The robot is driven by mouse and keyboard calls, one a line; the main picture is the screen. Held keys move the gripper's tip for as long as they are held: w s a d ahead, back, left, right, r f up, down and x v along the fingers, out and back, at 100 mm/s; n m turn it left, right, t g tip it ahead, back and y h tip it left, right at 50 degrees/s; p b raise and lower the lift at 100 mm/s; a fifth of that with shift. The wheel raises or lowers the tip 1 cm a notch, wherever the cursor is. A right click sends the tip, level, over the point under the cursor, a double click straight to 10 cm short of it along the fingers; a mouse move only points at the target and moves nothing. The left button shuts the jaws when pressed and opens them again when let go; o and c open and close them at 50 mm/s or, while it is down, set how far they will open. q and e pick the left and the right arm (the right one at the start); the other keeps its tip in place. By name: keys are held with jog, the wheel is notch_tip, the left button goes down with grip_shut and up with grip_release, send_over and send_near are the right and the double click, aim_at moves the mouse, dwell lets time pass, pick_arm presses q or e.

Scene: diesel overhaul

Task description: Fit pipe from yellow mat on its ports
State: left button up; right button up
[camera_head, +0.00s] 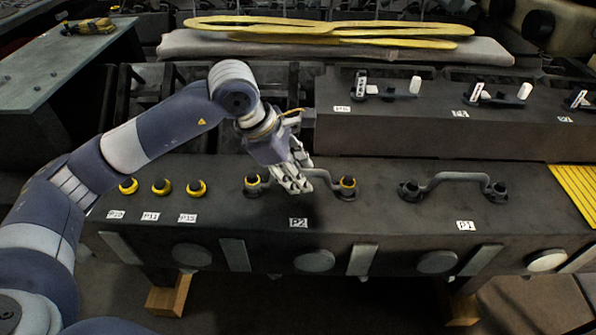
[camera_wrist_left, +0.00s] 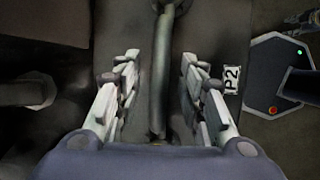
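A grey pipe (camera_head: 322,174) spans the two ports at the P2 label (camera_head: 298,223), on the dark block. Its right port (camera_head: 347,187) and left port (camera_head: 253,184) show yellow rings. My left gripper (camera_head: 300,186) is over the pipe's middle and hides part of it. In the left wrist view the pipe (camera_wrist_left: 161,85) runs between the open fingers (camera_wrist_left: 160,95), with a gap on each side. I cannot tell whether the pipe's ends are fully seated. The striped yellow mat (camera_head: 574,188) at the right edge has no pipe on its visible part. My right gripper is not in view.
Another grey pipe (camera_head: 455,180) spans the ports at P1 (camera_head: 465,226). Several yellow-ringed ports (camera_head: 161,187) stand at the left. A raised dark block (camera_head: 430,128) with several levers lies behind. The block top between P2 and P1 is clear.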

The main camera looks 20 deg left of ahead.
pick_arm(q)
jog(key=v, duration=1.1)
jog(key=shift+r, duration=0.2)
jog(key=shift+s+f, duration=0.1)
jog(key=shift+s, duration=0.05)
